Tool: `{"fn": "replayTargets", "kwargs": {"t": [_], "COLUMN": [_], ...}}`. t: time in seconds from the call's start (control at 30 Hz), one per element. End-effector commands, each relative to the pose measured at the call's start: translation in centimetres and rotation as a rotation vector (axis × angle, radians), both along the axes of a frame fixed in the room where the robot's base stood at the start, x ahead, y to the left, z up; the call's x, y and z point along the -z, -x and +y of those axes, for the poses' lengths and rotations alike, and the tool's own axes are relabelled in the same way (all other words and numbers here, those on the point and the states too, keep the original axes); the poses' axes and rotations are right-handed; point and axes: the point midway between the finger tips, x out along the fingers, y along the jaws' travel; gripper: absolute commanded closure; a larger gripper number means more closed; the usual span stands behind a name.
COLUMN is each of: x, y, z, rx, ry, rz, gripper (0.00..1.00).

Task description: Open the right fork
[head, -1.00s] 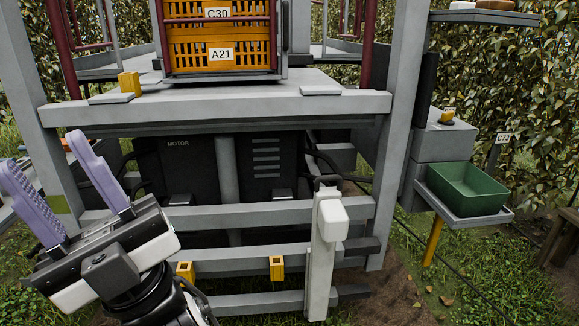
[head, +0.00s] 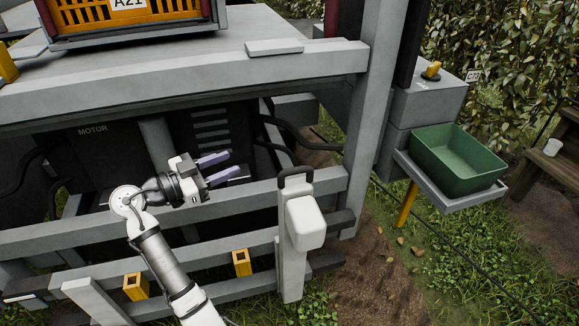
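A white upright post (head: 291,262) stands against the grey rails right of centre, with a black loop handle (head: 296,171) on top and a white rounded box (head: 306,222) on its right side. It may be the right fork; no label shows on it. My gripper (head: 236,163) has two purple fingers pointing right, apart with nothing between them. It appears left of the handle in the picture and does not touch it. A second pale upright (head: 95,303) shows at the lower left, cut off by the bottom edge.
Grey rails (head: 195,208) cross in front of the dark motor housing (head: 100,165). Two yellow sockets (head: 241,262) sit on the lower rail. A green bin (head: 466,183) rests on a grey shelf at the right. Grass and soil lie right of the frame.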

Motion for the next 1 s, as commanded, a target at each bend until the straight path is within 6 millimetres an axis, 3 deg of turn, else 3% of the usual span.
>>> {"fn": "replayTargets", "kwargs": {"t": [0.1, 0.3, 0.47, 0.8, 1.0], "x": [1.3, 1.9, 1.8, 1.7, 1.8], "y": [2.0, 3.3, 2.7, 0.4, -0.5], "z": [-2.0, -3.6, -5.8, -12.6, -15.2], "rx": [0.202, 0.326, 0.329, 0.328, 0.326], "ry": [-0.015, -0.025, -0.024, -0.024, -0.024], "rz": [-0.034, -0.072, -0.071, -0.07, -0.071], "gripper": [0.62, 0.62, 0.62, 0.62, 0.62]}}
